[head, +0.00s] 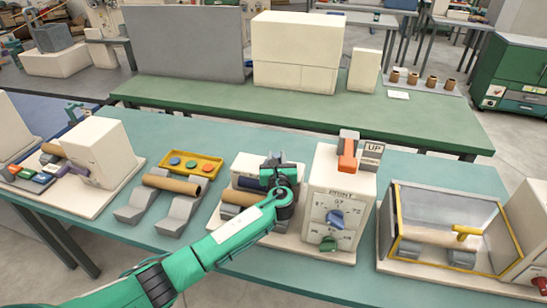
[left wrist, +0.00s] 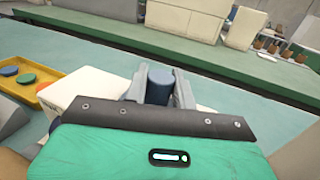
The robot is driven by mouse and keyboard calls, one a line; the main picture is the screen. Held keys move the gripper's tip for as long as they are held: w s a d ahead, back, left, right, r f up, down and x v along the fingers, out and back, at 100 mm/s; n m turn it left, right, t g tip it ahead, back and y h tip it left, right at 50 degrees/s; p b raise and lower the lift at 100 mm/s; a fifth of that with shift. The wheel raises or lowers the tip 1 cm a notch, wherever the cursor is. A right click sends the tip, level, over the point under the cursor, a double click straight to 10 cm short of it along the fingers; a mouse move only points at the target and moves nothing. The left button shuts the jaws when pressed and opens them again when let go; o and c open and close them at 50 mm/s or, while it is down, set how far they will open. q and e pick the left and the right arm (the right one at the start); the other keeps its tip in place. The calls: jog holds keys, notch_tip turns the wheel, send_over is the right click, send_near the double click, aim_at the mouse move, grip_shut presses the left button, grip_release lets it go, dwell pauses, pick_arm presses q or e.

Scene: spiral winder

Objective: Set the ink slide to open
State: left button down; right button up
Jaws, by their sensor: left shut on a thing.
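The print machine (head: 340,200) stands near the middle of the teal bench, with a PRINT dial, a blue knob (head: 335,218) and a green knob (head: 328,243) on its front. My left gripper (head: 272,162) is over the low white unit just left of it. In the left wrist view its two grey fingers are shut on a dark blue upright knob (left wrist: 160,84), which appears to be the ink slide's grip. My arm and gripper hide most of the slide in the head view, so its position cannot be read. My right gripper is not in view.
An orange lever (head: 347,152) and an UP sign (head: 373,150) top the print machine. A yellow tray with coloured buttons (head: 192,164) and a cardboard tube on grey cradles (head: 172,184) lie left. A yellow-framed clear guard (head: 445,222) stands right.

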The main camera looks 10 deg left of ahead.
pick_arm(q)
jog(key=c, duration=1.1)
grip_release()
jog(key=shift+d, duration=0.35)
jog(key=shift+c, duration=0.2)
jog(key=shift+a, duration=0.1)
jog(key=shift+s+f, duration=0.1)
jog(key=shift+s, duration=0.5)
jog(key=b+v, duration=0.1)
jog(key=v, duration=0.5)
jog(key=shift+s+d, duration=0.2)
jog(key=shift+d, duration=0.05)
